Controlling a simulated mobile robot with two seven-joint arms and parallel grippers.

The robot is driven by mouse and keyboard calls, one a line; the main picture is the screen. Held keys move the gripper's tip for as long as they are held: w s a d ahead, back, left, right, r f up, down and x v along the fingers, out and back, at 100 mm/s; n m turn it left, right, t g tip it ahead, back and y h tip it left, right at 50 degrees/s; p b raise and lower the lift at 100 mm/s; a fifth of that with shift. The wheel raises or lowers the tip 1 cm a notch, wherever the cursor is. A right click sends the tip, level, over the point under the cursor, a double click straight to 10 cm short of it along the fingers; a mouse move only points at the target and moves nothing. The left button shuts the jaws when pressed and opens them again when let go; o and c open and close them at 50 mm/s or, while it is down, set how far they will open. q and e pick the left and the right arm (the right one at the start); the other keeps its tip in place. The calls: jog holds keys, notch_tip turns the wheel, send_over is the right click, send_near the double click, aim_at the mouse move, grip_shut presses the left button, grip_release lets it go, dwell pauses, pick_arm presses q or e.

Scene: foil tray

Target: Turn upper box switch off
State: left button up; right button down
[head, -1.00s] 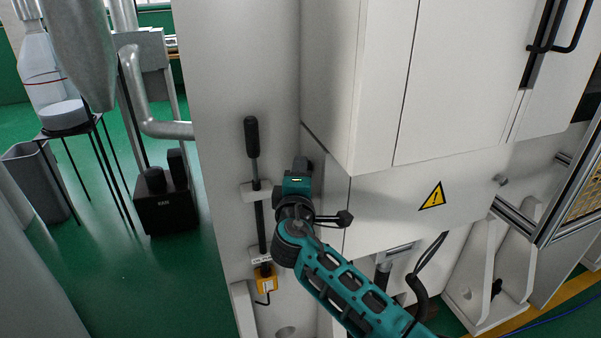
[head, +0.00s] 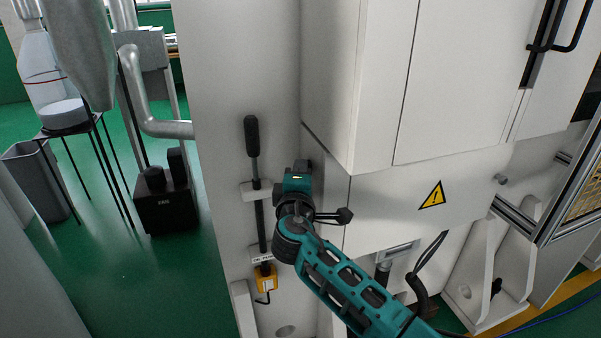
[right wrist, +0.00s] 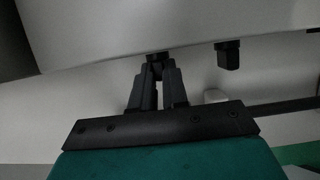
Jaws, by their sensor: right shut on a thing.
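The white upper box (head: 380,80) fills the middle of the head view. My right gripper (head: 304,165) is at its lower left corner, beside the white wall panel; its fingertips are mostly hidden there by the wrist. In the right wrist view, the two fingers of my right gripper (right wrist: 157,75) are closed together on a small dark switch knob (right wrist: 156,57) at the lower edge of a pale surface. A second black knob (right wrist: 228,55) sticks out to the right, apart from the fingers. My left gripper is out of view.
A black-handled lever (head: 252,135) stands on the wall panel left of my right gripper. Below it is a yellow device (head: 265,279). A warning sign (head: 432,195) marks the panel to the right. Open green floor (head: 130,280) lies at the left.

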jog(key=shift+w+r+n+g, duration=0.15)
jog(key=shift+n+g, duration=0.1)
jog(key=shift+g, duration=0.4)
jog(key=shift+s+r+n+g, duration=0.1)
jog(key=shift+n+g, duration=0.2)
jog(key=shift+g, duration=0.4)
jog(key=shift+w+r+n+g, duration=0.15)
jog(key=shift+n+g, duration=0.1)
jog(key=shift+g, duration=0.4)
jog(key=shift+s, duration=0.1)
jog(key=c, duration=1.1)
grip_release()
jog(key=shift+c, duration=0.2)
jog(key=shift+s, duration=0.1)
jog(key=v, duration=1.2)
jog(key=shift+s+r, duration=0.2)
jog(key=shift+s, duration=0.2)
